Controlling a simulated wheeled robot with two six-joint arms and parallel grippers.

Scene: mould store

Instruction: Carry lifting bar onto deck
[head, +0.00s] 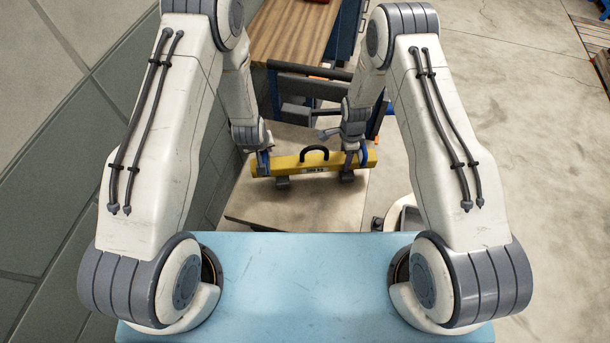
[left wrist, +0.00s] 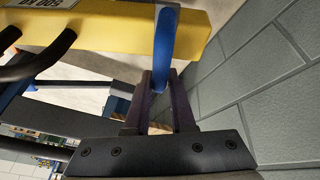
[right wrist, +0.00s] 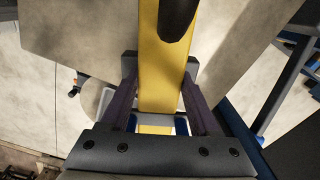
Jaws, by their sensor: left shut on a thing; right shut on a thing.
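The lifting bar (head: 312,167) is a yellow beam with a black arched handle at its middle and blue grips near its ends. It lies nearly level across the head view, its right end slightly higher in the picture. My left gripper (head: 264,160) is shut on the blue grip (left wrist: 165,45) at the left end. My right gripper (head: 352,160) is shut on the bar's right end; its fingers flank the yellow beam (right wrist: 163,75) in the right wrist view. The pale flat deck (head: 300,208) is beneath the bar. I cannot tell whether the bar touches it.
A dark rail frame (head: 305,85) stands behind the bar, with a wooden-topped bench (head: 290,30) beyond. A grey block wall (head: 60,200) runs close on the left. Open concrete floor (head: 520,100) lies to the right. A light blue surface (head: 305,285) is in front.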

